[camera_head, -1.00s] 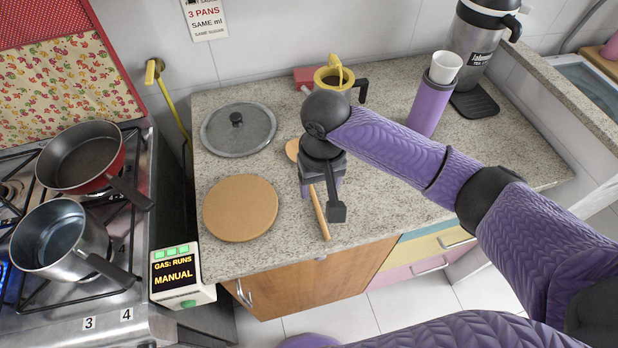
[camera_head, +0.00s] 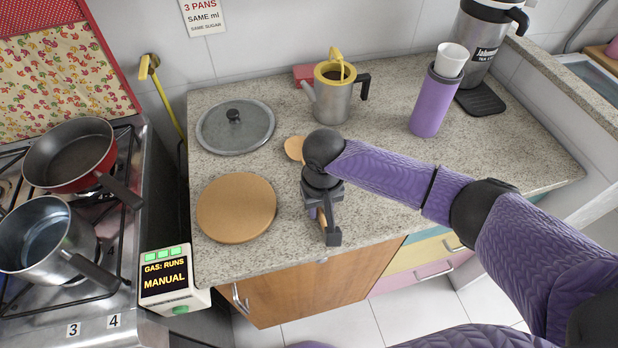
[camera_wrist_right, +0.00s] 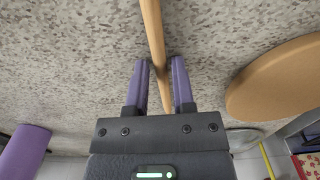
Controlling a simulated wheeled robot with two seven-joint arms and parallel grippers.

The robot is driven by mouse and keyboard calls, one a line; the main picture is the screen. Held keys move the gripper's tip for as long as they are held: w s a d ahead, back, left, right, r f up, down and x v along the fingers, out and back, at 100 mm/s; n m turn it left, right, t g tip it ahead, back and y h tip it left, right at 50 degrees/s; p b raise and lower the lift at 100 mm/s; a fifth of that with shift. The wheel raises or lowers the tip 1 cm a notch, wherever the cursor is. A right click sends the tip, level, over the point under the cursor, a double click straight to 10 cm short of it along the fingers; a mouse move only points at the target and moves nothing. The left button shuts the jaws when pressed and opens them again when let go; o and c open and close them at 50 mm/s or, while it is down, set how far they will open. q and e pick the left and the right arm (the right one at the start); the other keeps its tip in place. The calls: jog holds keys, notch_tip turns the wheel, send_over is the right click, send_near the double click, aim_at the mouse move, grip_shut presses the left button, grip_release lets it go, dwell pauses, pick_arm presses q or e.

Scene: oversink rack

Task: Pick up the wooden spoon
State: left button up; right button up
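The wooden spoon lies on the speckled counter. Its bowl (camera_head: 294,148) shows just left of my right wrist in the head view, and my gripper covers much of its handle. In the right wrist view the handle (camera_wrist_right: 153,35) runs down between the two purple fingers. My right gripper (camera_head: 326,226) points down over the handle; in the wrist view its fingers (camera_wrist_right: 160,68) stand apart on either side of it, with the handle nearer the right finger. Whether the fingers reach the counter is hard to tell. My left gripper is not in view.
A round wooden board (camera_head: 236,208) lies left of the gripper, with a glass lid (camera_head: 235,128) behind it. A metal pot (camera_head: 334,98) and a purple flask (camera_head: 433,105) stand behind my arm. The stove with a red pan (camera_head: 72,152) is at the left.

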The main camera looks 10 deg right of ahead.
grip_shut()
